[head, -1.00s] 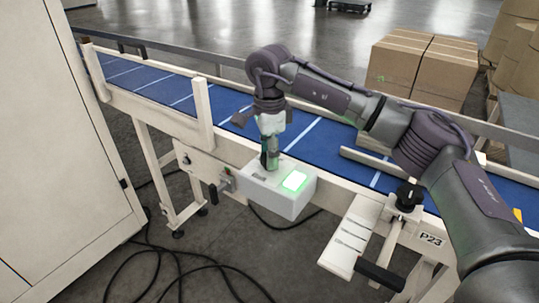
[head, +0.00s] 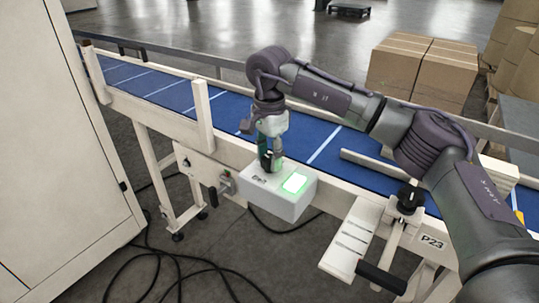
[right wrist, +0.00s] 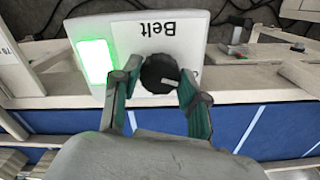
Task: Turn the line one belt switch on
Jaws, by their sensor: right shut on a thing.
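The white switch box (head: 278,190) is fixed to the near side of the conveyor. A green light (head: 294,183) glows on its top. In the right wrist view, the box top (right wrist: 190,60) carries the upside-down word "Belt", with a black round knob (right wrist: 159,72) beside it and the lit green light (right wrist: 95,61) to the left. My right gripper (head: 270,161) points down over the left part of the box. In the right wrist view its two fingers (right wrist: 158,86) are closed around the knob, one on each side. My left gripper is not in view.
The blue conveyor belt (head: 235,110) with white stripes runs behind the box. A tall cabinet (head: 60,150) stands at left. A crank with a black handle (head: 381,276) and a P23 plate (head: 432,241) are at right. Cartons (head: 420,75) stand behind the belt; cables lie on the floor.

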